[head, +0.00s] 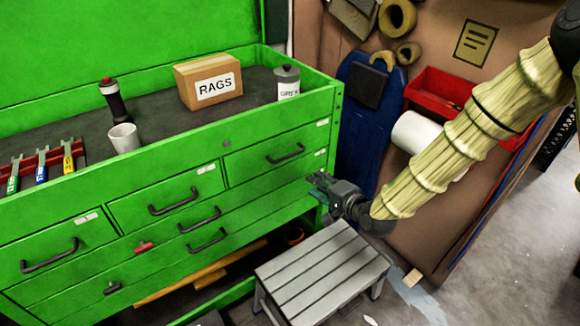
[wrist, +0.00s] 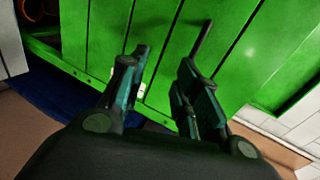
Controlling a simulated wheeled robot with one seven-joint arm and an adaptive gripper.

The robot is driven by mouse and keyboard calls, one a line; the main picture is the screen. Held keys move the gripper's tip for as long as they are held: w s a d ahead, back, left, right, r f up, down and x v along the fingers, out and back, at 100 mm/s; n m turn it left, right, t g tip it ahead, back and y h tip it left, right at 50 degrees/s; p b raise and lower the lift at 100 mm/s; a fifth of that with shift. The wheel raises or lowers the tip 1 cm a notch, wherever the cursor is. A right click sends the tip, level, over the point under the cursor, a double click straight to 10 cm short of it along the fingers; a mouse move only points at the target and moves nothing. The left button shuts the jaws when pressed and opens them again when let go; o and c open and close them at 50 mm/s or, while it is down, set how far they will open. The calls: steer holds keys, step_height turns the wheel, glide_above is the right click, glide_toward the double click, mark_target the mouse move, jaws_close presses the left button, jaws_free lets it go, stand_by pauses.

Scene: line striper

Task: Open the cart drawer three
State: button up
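The green cart (head: 95,195) stands at the left of the head view, its drawers all looking shut. Three small drawers have dark handles: left (head: 50,255), middle (head: 173,201) and right (head: 286,153). Below are wider drawer fronts with handles (head: 200,219) and (head: 207,240). I cannot read the labels, so I cannot tell which is drawer three. My gripper (head: 318,186) is at the cart's right front corner, below and right of the right handle. In the wrist view my gripper (wrist: 163,88) is open and empty, facing the green drawer fronts, with a dark handle (wrist: 203,40) beyond the right finger.
A grey step stool (head: 322,270) stands in front of the cart, below my gripper. On the cart top are a RAGS box (head: 208,82), a cup (head: 124,138), a bottle and a can. A brown panel with a red bin (head: 440,88) stands at right. Floor is clear at lower right.

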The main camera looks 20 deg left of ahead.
steer(key=y, duration=0.1)
glide_toward(291, 156)
steer(key=p+x, duration=0.1)
steer(key=x, duration=0.9)
steer(key=shift+w+a+f, duration=0.15)
steer(key=shift+a, duration=0.05)
jaws_close()
